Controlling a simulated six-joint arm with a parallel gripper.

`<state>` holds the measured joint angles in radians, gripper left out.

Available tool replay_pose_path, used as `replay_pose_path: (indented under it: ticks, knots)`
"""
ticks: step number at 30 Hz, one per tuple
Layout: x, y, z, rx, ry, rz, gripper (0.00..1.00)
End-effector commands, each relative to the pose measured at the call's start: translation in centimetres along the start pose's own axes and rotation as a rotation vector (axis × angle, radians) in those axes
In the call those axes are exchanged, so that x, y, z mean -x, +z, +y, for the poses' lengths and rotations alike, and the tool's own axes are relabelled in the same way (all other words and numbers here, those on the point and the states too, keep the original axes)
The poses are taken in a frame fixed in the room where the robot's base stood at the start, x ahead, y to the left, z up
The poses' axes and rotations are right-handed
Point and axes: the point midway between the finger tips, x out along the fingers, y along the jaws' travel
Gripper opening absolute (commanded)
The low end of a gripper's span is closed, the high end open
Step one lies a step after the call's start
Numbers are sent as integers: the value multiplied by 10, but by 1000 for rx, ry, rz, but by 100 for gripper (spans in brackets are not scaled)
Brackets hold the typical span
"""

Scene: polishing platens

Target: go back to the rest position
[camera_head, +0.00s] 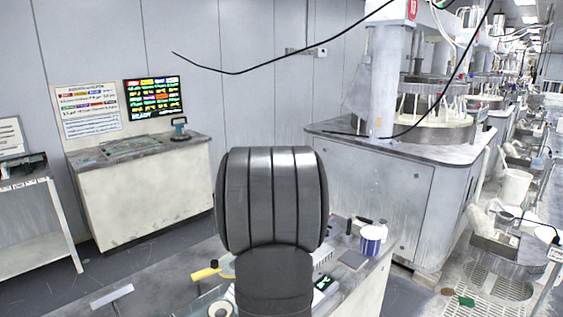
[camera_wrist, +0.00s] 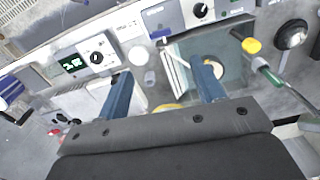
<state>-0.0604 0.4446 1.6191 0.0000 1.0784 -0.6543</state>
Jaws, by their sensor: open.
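My gripper (camera_wrist: 163,76) shows in the wrist view as two blue fingers set well apart, with a dark mount below them. It is open, and no object is seen held between the fingers. It hangs over a cluttered bench, with a pale glass-like plate (camera_wrist: 222,62) beneath and beside the right finger. I cannot tell how high the fingers are above it. In the head view, my own dark ribbed arm fills the middle and hides the gripper and part of the bench (camera_head: 150,285).
A device with a green display (camera_wrist: 88,62), a second knobbed device (camera_wrist: 178,14) and a yellow-capped tool (camera_wrist: 251,45) surround the fingers. A blue-and-white tub (camera_head: 371,240) stands at the bench's right. A large polishing machine (camera_head: 375,185) stands behind, and a cabinet (camera_head: 148,190) at left.

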Motion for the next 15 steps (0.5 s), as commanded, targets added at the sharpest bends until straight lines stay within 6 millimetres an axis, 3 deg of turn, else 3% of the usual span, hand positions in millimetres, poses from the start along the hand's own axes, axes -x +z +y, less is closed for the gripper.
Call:
replay_pose_path:
  ticks: [15]
  knots:
    - [-106,1,0,0,-2,-3,62]
